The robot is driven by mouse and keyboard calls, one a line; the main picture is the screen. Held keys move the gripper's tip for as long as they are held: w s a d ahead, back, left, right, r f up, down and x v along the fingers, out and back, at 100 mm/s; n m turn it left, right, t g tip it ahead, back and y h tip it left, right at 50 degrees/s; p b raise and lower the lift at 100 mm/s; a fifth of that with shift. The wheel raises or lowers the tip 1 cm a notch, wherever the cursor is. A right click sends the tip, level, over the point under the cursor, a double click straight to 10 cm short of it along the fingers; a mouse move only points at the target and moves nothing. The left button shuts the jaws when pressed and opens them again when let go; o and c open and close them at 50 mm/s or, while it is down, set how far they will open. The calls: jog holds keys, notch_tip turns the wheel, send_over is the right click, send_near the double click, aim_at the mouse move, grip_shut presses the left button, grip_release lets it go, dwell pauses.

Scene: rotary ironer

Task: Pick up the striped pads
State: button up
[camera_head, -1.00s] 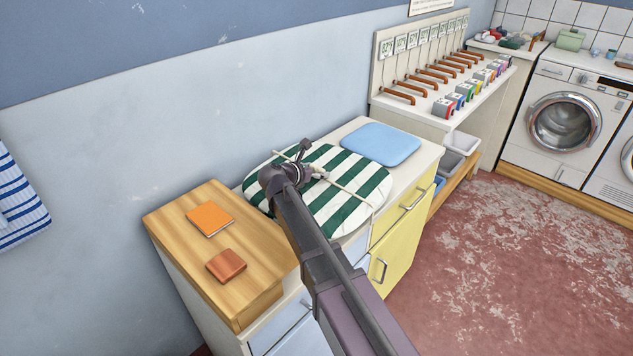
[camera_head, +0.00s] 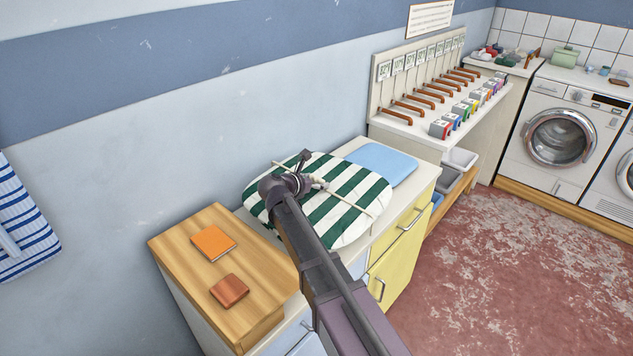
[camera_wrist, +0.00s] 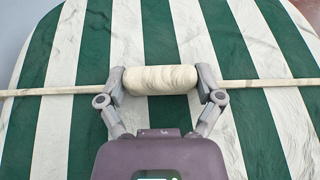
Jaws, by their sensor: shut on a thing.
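The striped pads (camera_head: 345,193), green and white with rounded ends, are over the white counter in the head view, with a cord tied across them. They fill most of the wrist view (camera_wrist: 250,50), where the cord runs left and right. My gripper (camera_head: 312,183) is over the middle of the pads. In the wrist view my gripper (camera_wrist: 161,82) is shut on a cream roll-shaped handle (camera_wrist: 160,79) in line with the cord. How many pads are stacked cannot be told. My arm hides part of their near left side.
A flat blue cushion (camera_head: 382,163) lies on the counter just behind the pads. A wooden top (camera_head: 180,248) at the left holds an orange book (camera_head: 213,243) and a brown block (camera_head: 229,291). A lever shelf (camera_head: 405,128) stands beyond; red floor is open at right.

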jog(key=shift+r+p, duration=2)
jog(key=shift+r, duration=0.4)
jog(key=shift+r, duration=0.1)
